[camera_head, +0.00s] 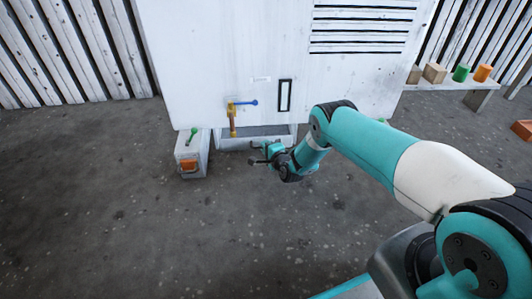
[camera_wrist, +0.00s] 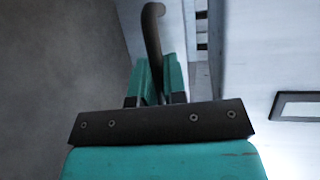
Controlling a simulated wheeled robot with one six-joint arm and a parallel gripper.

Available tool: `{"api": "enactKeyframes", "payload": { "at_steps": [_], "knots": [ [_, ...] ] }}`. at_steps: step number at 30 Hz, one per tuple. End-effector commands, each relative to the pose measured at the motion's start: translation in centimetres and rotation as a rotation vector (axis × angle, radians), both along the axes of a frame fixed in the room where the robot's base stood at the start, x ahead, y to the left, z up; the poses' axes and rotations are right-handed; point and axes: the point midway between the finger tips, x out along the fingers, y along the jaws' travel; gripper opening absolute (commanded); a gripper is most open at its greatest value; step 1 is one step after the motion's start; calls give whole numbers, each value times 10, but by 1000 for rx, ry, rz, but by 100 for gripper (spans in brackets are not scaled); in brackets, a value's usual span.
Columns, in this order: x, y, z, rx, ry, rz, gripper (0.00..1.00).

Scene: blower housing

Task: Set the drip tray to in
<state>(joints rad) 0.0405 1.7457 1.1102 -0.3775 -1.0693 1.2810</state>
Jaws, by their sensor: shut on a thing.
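The drip tray (camera_head: 228,143) is a shallow grey tray low on the front of the white blower housing (camera_head: 215,60). It sticks out a little from under the housing. My gripper (camera_head: 260,150) is at the tray's front, right of its middle. In the wrist view my gripper (camera_wrist: 152,85) is shut on a dark curved handle (camera_wrist: 153,25), which stands up between the teal fingers. The arm's end hides part of the tray's front.
A grey box (camera_head: 192,160) with an orange front and a green lever stands left of the tray. A yellow pipe (camera_head: 232,120) with a blue lever (camera_head: 246,102) hangs above the tray. A bench (camera_head: 455,84) with blocks stands at the right. The floor in front is clear.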

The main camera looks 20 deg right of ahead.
Motion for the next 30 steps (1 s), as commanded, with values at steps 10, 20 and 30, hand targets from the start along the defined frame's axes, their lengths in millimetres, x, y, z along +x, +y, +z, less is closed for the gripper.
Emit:
{"api": "enactKeyframes", "payload": {
  "at_steps": [10, 20, 30],
  "knots": [
    [4, -2, 2, -3, -5, -3, 0],
    [4, -3, 4, -3, -9, -4, 37],
    [-23, -8, 13, 0, -1, -6, 37]
  ]
}}
